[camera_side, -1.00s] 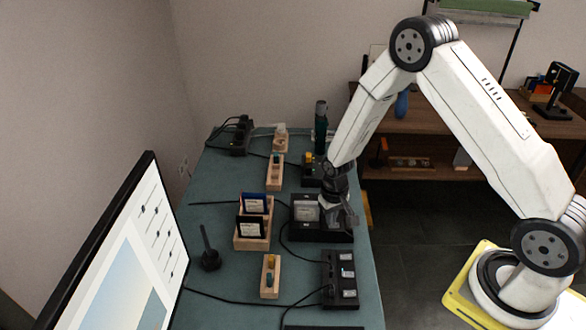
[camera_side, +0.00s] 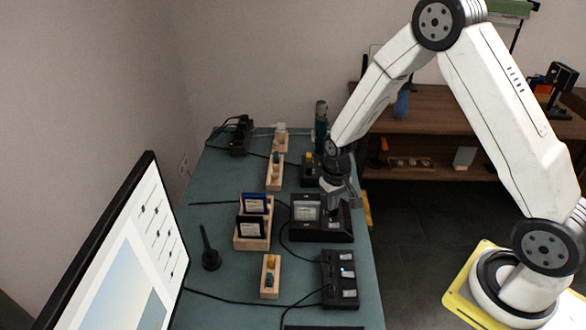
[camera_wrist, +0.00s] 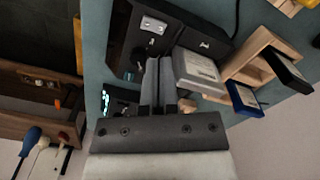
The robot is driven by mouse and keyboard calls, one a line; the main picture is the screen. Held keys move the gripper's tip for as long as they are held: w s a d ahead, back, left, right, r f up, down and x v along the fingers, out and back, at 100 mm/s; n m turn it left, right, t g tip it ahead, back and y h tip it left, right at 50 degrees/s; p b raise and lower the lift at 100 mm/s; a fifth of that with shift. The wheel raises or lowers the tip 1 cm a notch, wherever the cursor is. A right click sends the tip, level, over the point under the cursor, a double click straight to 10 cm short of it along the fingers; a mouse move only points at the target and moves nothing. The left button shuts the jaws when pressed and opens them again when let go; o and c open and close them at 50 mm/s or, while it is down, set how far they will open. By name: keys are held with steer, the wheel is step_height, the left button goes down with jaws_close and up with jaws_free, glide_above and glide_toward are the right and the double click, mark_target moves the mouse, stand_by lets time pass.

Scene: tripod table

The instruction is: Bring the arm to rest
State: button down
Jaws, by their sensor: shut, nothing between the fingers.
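My gripper (camera_side: 338,205) is shut and empty, pointing down above the black device with a grey panel (camera_side: 306,212) on the right side of the teal table (camera_side: 215,170). In the wrist view its two fingers (camera_wrist: 158,62) are together in front of the black device, beside a pale labelled block (camera_wrist: 197,70). I cannot tell how much room there is between the fingertips and the device.
A wooden rack (camera_side: 252,238) with dark labelled cards stands left of the device. A black switch box (camera_side: 340,280) with cables lies in front. A monitor (camera_side: 125,260) stands at the left. A wooden shelf (camera_side: 430,160) stands behind the table.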

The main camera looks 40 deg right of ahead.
steer(key=shift+r, duration=0.4)
steer(key=shift+r, duration=0.1)
steer(key=shift+s+a+r, duration=0.1)
steer(key=shift+r, duration=0.05)
steer(key=s+a+r+n+t, duration=0.2)
steer(key=s+a+r+n, duration=0.1)
steer(key=s+r, duration=0.8)
steer(key=shift+s+a+r+t, duration=0.35)
steer(key=shift+s+a, duration=0.2)
steer(key=shift+s, duration=0.25)
